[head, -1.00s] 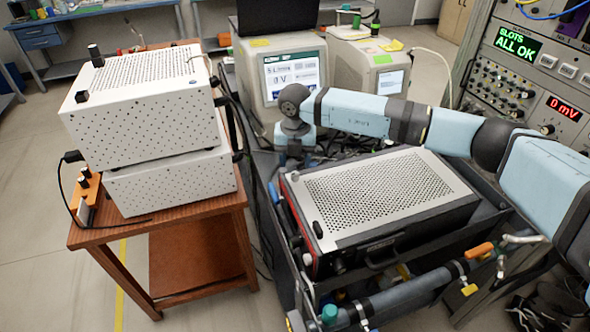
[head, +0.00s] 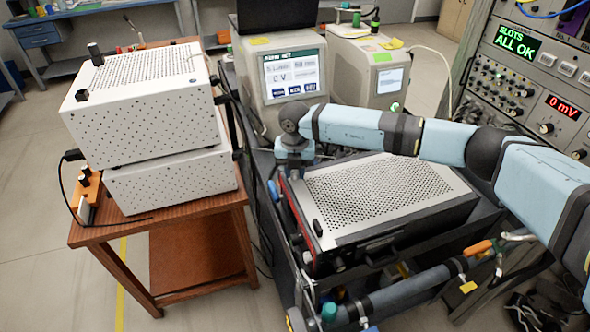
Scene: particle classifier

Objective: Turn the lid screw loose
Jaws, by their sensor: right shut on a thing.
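A black instrument with a perforated silver lid (head: 390,195) sits in the dark cart on the right. One black lid screw (head: 318,228) stands on the lid's near left corner, clear of my grippers. My right gripper (head: 293,170) points down at the lid's far left corner. It is shut on a lid screw there, which the fingers and wrist hide. How far that screw is turned cannot be seen. My left gripper is not in view.
Two stacked white perforated boxes (head: 145,110) stand on a wooden table (head: 190,228) at left. A monitor unit (head: 285,75) stands close behind my right wrist. A blue-grey pipe (head: 410,290) runs along the cart's front. An instrument rack (head: 530,85) stands at right.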

